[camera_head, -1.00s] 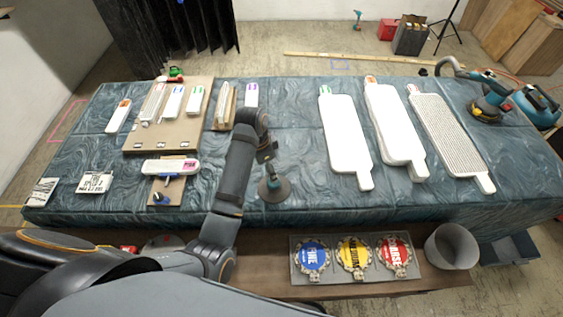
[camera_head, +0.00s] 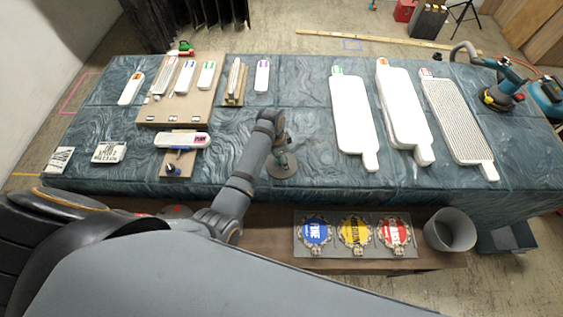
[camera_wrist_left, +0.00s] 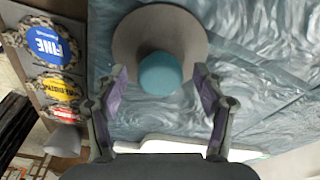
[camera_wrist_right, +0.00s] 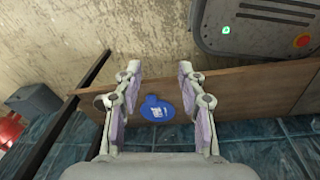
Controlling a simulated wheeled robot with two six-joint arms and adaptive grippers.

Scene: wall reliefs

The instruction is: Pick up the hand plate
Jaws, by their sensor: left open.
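A round grey plate with a teal knob on top, which I take as the hand plate (camera_head: 283,168), sits on the blue-grey cloth of the table near its front edge. My left gripper (camera_head: 280,143) is just above and partly in front of it in the head view. In the left wrist view the plate (camera_wrist_left: 188,35) and its teal knob lie just beyond and between the open fingers (camera_wrist_left: 160,88), with nothing held. My right gripper (camera_wrist_right: 160,80) is open and empty in the right wrist view and is not seen in the head view.
White boards (camera_head: 353,120) lie to the right. A brown board (camera_head: 150,116) with several white blocks lies to the left. Round blue, yellow and red badges (camera_head: 355,232) and a grey bucket (camera_head: 450,232) stand on a lower wooden shelf. Cloth around the plate is mostly clear.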

